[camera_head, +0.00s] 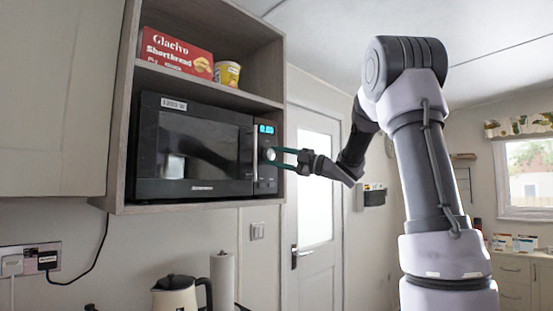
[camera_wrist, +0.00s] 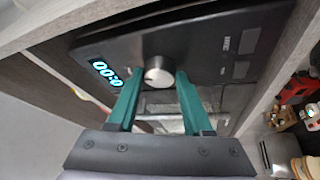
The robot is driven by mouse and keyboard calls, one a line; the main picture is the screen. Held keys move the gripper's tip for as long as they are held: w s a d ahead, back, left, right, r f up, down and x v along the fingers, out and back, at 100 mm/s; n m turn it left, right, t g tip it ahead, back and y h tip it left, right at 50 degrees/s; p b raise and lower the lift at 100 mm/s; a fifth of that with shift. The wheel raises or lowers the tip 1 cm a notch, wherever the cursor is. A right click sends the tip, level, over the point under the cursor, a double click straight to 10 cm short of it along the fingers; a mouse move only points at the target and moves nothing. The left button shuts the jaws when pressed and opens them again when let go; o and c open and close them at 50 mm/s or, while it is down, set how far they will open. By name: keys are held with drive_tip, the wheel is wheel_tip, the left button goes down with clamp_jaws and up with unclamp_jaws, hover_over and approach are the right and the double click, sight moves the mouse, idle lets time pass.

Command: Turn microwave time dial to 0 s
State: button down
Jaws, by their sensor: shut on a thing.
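The black microwave (camera_head: 190,148) sits in a wooden wall cabinet, its door shut. Its silver round time dial (camera_head: 270,154) is on the right-hand control panel, below a lit blue display (camera_head: 266,129). In the wrist view the display (camera_wrist: 105,72) appears to read 0:00, turned on its side. My gripper (camera_head: 276,153) reaches in from the right with its green fingers at the panel. In the wrist view, the fingers (camera_wrist: 158,82) stand on either side of the dial (camera_wrist: 158,72), closed around it. The dial's pointer mark cannot be made out.
A red shortbread box (camera_head: 177,51) and a yellow tub (camera_head: 227,74) stand on the shelf above the microwave. The cabinet's right side wall (camera_head: 279,150) is close beside the panel. A kettle (camera_head: 176,296) and paper roll (camera_head: 222,280) stand below. A door is behind my gripper.

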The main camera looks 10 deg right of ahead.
drive_tip(key=shift+r+n+g, duration=0.1)
drive_tip(key=shift+n+g, duration=0.4)
drive_tip(key=shift+n, duration=0.7)
drive_tip(key=shift+c, duration=1.6)
unclamp_jaws()
drive_tip(key=shift+d, duration=0.1)
drive_tip(key=v, duration=1)
drive_tip(key=shift+s+d, duration=0.2)
drive_tip(key=shift+s, duration=0.05)
drive_tip(key=shift+r, duration=0.15)
